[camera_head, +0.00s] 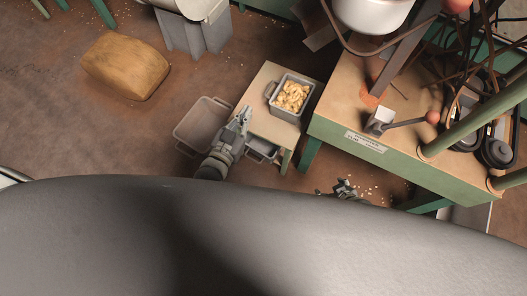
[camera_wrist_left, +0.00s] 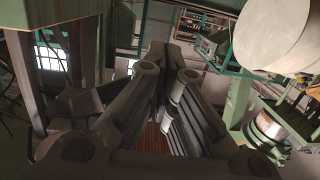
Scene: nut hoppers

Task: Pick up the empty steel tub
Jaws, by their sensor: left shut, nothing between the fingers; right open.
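A grey tub (camera_head: 203,122), its visible inside empty, stands low beside the small wooden stand; my left arm covers its lower right part. A second grey tub (camera_head: 289,97) full of pale nuts sits on the stand. Part of another grey tub (camera_head: 264,148) shows low at the stand's near edge, mostly hidden. My left gripper (camera_head: 245,112) is shut and empty, over the stand's left edge, between the empty tub and the nut tub. Its closed fingers also show in the left wrist view (camera_wrist_left: 172,55). My right gripper (camera_head: 347,186) is open near the workbench, partly hidden by my body.
A brown sack (camera_head: 126,66) lies on the floor at the left. A grey hopper (camera_head: 193,29) stands at the back. Floor left of the empty tub is clear.

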